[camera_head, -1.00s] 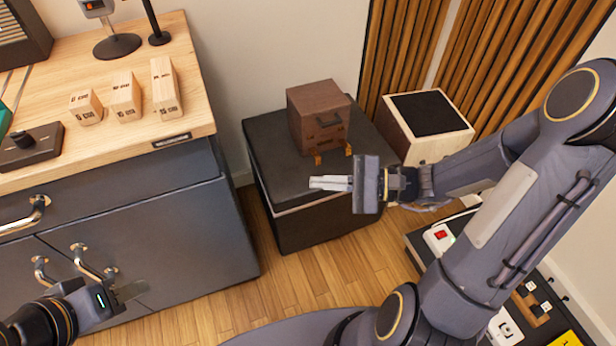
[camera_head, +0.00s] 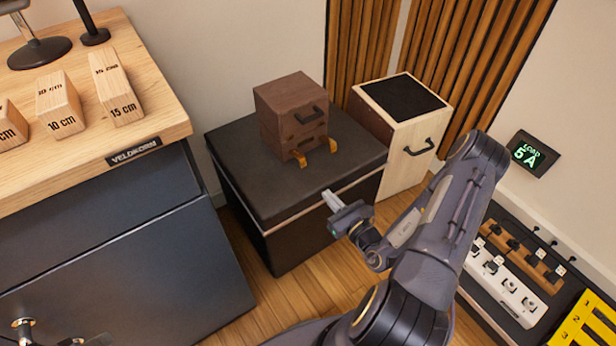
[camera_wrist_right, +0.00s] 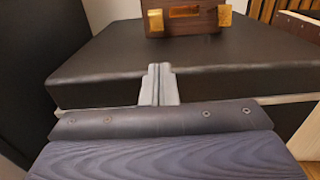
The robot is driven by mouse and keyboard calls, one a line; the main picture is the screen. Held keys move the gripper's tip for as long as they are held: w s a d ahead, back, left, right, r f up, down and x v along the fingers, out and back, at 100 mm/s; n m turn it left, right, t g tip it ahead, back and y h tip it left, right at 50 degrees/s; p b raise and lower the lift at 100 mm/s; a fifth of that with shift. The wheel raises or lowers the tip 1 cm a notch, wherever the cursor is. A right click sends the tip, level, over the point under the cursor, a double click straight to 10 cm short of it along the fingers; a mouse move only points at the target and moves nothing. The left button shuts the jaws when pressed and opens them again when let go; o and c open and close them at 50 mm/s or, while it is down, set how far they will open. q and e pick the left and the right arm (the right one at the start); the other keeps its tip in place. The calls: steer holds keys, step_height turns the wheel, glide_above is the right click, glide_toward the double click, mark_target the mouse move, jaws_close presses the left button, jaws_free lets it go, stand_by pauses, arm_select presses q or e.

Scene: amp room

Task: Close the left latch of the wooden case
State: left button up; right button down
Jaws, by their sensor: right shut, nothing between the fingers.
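The wooden case (camera_head: 290,112) is a dark brown box with a dark handle on its front. It stands on a black padded box (camera_head: 245,160). Two brass latches hang at the lower front of the case: the left latch (camera_head: 299,159) and the right latch (camera_head: 333,145). In the right wrist view, the left latch (camera_wrist_right: 155,20) and the right latch (camera_wrist_right: 225,15) show at the top. My right gripper (camera_head: 328,197) is shut and empty, in front of the case and apart from it, near the padded box's front edge. My left gripper is out of view.
A pale wooden box (camera_head: 405,165) with a black top stands right of the padded box. A workbench (camera_head: 150,110) with marked wooden blocks (camera_head: 117,95) is at the left. A panel with switches and yellow parts (camera_head: 520,290) is at the lower right.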

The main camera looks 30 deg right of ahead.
mark_target(310, 180)
steer(key=w+b, duration=0.1)
steer(key=w, duration=0.5)
steer(key=w+b, duration=0.1)
steer(key=w, duration=0.3)
steer(key=shift+a+b, duration=0.3)
steer(key=shift+a, duration=0.1)
